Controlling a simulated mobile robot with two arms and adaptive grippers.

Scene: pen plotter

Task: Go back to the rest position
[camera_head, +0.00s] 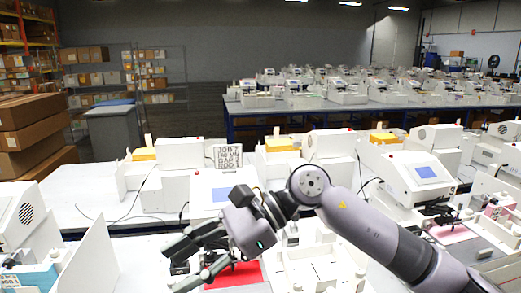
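My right arm (375,232) reaches in from the right edge across the front workbench. Its gripper (178,265) points down and left. The two dark fingers are spread apart, with no held object visible between them. It is over or in front of a white machine with a red sheet (237,277); how high above it I cannot tell. The arm and gripper hide part of that machine. My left gripper is not in view.
White machines with blue screens, such as one at the right (427,172), crowd the bench. A white upright panel (92,262) stands at the lower left. A sign with letters (228,157) stands behind the gripper. Cardboard boxes (32,125) are stacked at the far left.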

